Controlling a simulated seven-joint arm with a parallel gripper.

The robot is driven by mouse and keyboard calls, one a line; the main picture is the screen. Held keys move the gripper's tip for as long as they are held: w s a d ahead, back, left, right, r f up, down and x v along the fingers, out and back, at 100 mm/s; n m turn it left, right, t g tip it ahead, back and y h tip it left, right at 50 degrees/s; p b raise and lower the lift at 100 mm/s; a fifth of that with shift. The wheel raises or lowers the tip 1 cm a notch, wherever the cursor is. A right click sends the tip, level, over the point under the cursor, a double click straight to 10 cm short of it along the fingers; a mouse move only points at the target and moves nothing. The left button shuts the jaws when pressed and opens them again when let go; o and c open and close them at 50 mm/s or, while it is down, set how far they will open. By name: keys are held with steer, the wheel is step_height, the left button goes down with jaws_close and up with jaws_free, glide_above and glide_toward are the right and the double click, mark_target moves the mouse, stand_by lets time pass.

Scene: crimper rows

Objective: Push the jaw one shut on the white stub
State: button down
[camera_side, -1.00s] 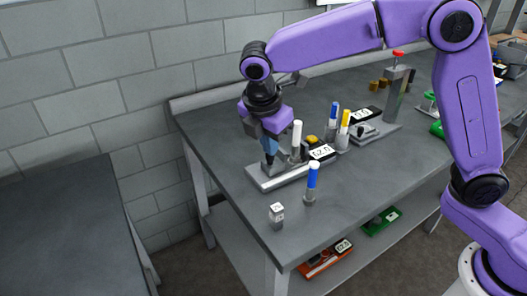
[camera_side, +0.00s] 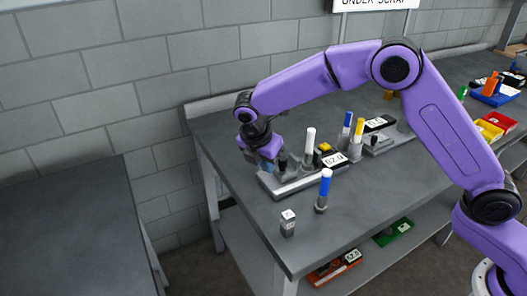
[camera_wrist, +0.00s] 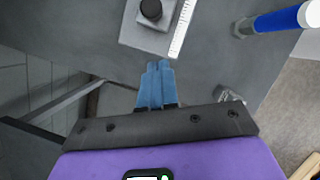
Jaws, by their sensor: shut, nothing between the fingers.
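The white stub (camera_side: 310,148) stands upright on the near crimper, whose pale metal base (camera_side: 290,186) lies along the bench. A small jaw block with a black knob (camera_side: 283,160) sits left of the stub, a visible gap between them. In the wrist view, the black knob (camera_wrist: 151,9) and its grey block (camera_wrist: 150,38) are at the top edge, beside a white ruled scale (camera_wrist: 183,28). My gripper (camera_wrist: 158,66) has its blue fingers together and empty, off the end of the base. In the side view, my gripper (camera_side: 267,166) is left of the knob; contact cannot be told.
A blue stub (camera_side: 325,186) stands in front of the crimper, with a small grey block (camera_side: 288,224) near the bench edge. Another crimper with a yellow stub (camera_side: 359,127) stands behind.

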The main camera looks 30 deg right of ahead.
mark_target(287, 173)
steer(key=d, duration=0.1)
steer(key=w+d+f, duration=0.1)
steer(key=shift+w+d+f, duration=0.1)
steer(key=shift+w+d, duration=0.1)
steer(key=shift+d, duration=0.2)
steer(key=shift+w+d, duration=0.3)
steer(key=shift+d, duration=0.25)
steer(key=shift+d, duration=0.15)
steer(key=shift+d, duration=1.8)
